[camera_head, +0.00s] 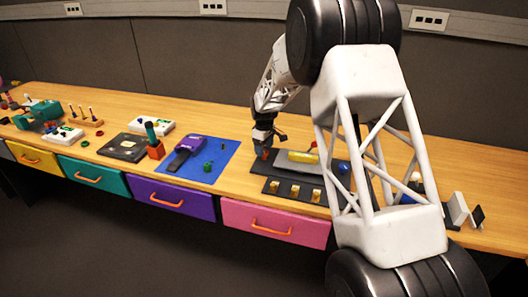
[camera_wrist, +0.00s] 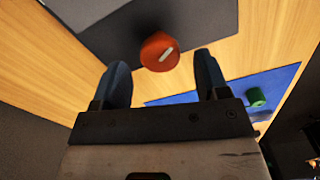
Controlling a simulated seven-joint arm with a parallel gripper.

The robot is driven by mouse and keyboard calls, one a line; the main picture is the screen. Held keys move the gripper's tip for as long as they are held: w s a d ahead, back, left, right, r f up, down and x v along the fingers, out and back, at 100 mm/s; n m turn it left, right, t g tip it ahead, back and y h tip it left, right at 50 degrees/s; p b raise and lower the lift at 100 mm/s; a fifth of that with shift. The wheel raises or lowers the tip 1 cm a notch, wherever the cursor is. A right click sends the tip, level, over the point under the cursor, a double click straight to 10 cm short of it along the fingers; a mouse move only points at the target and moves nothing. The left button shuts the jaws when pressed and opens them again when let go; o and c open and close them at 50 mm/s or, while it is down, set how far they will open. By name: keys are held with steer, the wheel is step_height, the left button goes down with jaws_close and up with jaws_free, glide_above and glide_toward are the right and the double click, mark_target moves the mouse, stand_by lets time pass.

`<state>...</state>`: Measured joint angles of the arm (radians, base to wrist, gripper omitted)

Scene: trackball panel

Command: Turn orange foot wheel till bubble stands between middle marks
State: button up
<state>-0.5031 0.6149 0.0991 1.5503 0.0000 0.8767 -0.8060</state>
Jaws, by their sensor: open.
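The orange foot wheel (camera_wrist: 160,52) shows in the wrist view as a round knob with a pale stripe on its top, at the corner of a dark grey panel (camera_wrist: 200,18). My gripper (camera_wrist: 163,72) is open, with one dark finger to each side and the wheel just beyond and between the fingertips. I cannot tell whether they touch it. In the head view my gripper (camera_head: 266,148) is over the left end of the panel, and the wheel is hard to make out there. A yellow vial (camera_head: 303,157) lies on the grey plate; its bubble and marks are too small to read.
A blue mat (camera_head: 222,170) with a purple device (camera_head: 184,152) and a green knob (camera_head: 208,166) lies left of the panel. A red ball (camera_head: 314,146) and a blue ball (camera_head: 344,167) are near the vial. My arm hides part of the right side of the table.

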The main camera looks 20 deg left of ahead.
steer(key=shift+f, duration=1.25)
steer(key=c, duration=0.9)
